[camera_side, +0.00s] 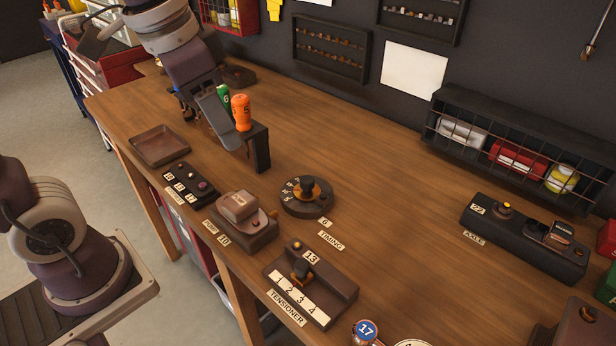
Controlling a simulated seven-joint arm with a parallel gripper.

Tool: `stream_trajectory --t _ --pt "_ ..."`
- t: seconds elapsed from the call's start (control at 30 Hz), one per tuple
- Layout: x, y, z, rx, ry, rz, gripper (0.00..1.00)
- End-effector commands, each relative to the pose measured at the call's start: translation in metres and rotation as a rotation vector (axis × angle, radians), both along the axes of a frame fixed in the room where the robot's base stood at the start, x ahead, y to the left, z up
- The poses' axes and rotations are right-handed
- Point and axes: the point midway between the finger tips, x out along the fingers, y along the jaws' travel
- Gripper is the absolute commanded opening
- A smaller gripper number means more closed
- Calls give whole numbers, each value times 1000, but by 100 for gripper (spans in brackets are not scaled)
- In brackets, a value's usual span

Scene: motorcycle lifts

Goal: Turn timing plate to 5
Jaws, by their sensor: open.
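The timing plate (296,203) is a round dark disc on the bench, with a black knob (307,186) on top, some orange below the knob and white number tags on its left part. The numbers on those tags are too small to read surely. Labels "6" and "TIMING" (330,240) lie to its lower right. My gripper (212,130) is at the upper left of the plate, well apart from it, beside an orange handle marked 5 (241,113) and a green handle marked 6 (224,98). It is open; one finger shows plainly, the other is partly hidden.
A dark rack (261,148) stands by the handles. A tray (160,146), a button box (185,184), a pump unit (240,222) and a tensioner block (311,283) line the front edge. An axle unit (523,238) is at right. The bench right of the timing plate is clear.

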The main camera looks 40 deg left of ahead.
Motion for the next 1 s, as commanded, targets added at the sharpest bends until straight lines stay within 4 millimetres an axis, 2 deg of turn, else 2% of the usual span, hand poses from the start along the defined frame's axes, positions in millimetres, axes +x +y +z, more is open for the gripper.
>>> stream_trajectory --t 0.03,0.1,0.2,0.3,0.43,0.8,1.0 --pt "31 -4 -10 16 66 -68 48" --pt "70 -9 -28 30 141 -170 48" --pt "113 -16 -60 34 226 -291 48" --pt "137 -21 -88 29 280 -372 48" --pt "149 -24 -106 24 308 -415 48" --pt "148 -25 -168 24 310 -416 48" --pt "148 -25 -175 25 306 -415 48"
